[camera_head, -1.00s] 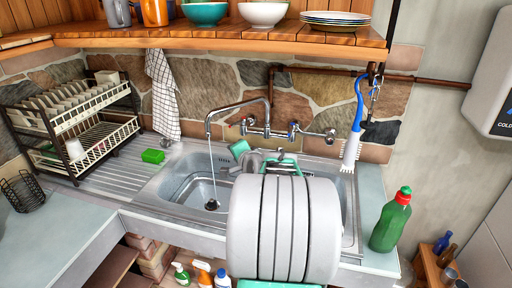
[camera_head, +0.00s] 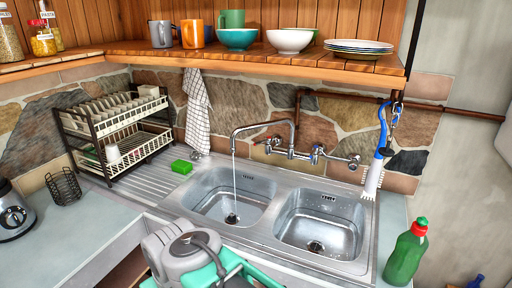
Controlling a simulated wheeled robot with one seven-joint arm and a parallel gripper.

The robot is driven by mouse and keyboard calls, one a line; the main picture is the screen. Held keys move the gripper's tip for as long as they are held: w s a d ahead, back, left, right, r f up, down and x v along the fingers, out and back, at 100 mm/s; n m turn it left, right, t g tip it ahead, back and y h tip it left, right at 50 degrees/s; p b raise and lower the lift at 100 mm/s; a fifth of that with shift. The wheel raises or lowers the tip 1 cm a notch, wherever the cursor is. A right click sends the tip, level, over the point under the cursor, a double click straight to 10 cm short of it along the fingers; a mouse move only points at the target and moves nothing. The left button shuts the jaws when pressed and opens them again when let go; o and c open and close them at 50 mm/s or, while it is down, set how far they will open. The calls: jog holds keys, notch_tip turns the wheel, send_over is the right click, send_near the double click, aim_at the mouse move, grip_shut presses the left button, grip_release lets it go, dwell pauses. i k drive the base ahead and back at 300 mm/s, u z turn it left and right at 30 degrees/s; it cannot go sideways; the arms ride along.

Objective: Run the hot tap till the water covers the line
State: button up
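The wall tap (camera_head: 292,128) has a long curved spout over the left basin (camera_head: 228,192). A thin stream of water (camera_head: 235,175) falls from the spout toward the drain. The left basin's floor and drain show clearly, with no deep water visible. Two tap handles sit by the wall: a left one (camera_head: 268,146) and a right one (camera_head: 317,153); their hot and cold marks are too small to tell apart. I cannot make out a line in the basin. My gripper is not in view; only grey and teal parts of my arm show at the bottom.
The right basin (camera_head: 318,220) looks empty. A green bottle (camera_head: 406,254) stands on the right counter. A blue-handled brush (camera_head: 378,160) hangs at the right. A green sponge (camera_head: 181,167) lies on the drainboard beside the dish rack (camera_head: 112,135). A shelf (camera_head: 250,60) runs above the tap.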

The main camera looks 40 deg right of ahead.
aim_at(268, 139)
jog(key=u, duration=0.3)
jog(key=k, duration=0.15)
jog(key=z, duration=0.95)
jog(key=i, duration=0.9)
jog(key=z, duration=0.05)
